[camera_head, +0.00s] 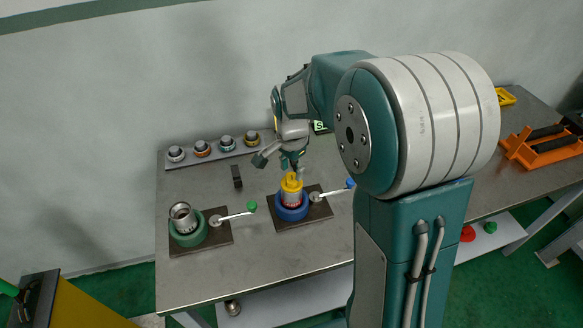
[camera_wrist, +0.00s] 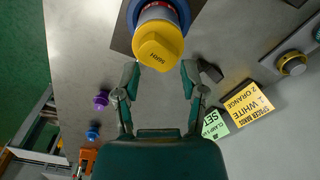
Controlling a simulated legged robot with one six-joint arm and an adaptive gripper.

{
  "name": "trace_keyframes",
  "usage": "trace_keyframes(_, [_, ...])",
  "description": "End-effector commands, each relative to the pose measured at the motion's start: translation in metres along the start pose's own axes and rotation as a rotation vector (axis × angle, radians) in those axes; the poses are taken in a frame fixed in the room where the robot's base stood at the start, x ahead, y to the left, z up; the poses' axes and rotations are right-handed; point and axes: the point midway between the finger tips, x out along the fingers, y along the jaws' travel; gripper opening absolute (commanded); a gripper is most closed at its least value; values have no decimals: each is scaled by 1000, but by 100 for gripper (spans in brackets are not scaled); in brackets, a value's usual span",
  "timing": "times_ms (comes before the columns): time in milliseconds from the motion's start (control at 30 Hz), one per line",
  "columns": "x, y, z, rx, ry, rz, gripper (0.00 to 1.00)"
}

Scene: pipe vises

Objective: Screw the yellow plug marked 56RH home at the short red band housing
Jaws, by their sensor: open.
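The yellow plug (camera_head: 291,183) sits upright on top of a short silver housing (camera_head: 291,198) with a red band. A blue ring vise (camera_head: 291,212) holds that housing on a dark plate. In the wrist view the yellow plug (camera_wrist: 160,46) shows its marking upside down, which seems to read 56RH. My gripper (camera_head: 281,165) is just above the plug in the head view. In the wrist view my gripper (camera_wrist: 160,72) is open, with one finger at each side of the plug's near end and gaps visible. How deep the plug sits is hidden.
A green vise (camera_head: 188,236) holds an open silver housing (camera_head: 182,216) at the left. Lever handles with a green knob (camera_head: 252,206) and a blue knob (camera_head: 350,183) stick out beside the vises. A rack (camera_head: 212,154) of several plugs and a dark block (camera_head: 237,177) stand behind.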

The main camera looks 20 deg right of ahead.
Motion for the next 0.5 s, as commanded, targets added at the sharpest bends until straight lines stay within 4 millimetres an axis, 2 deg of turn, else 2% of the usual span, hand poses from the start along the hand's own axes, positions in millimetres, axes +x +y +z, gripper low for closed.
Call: trace_keyframes(500, [0, 0, 2, -581, -1, 0, 53])
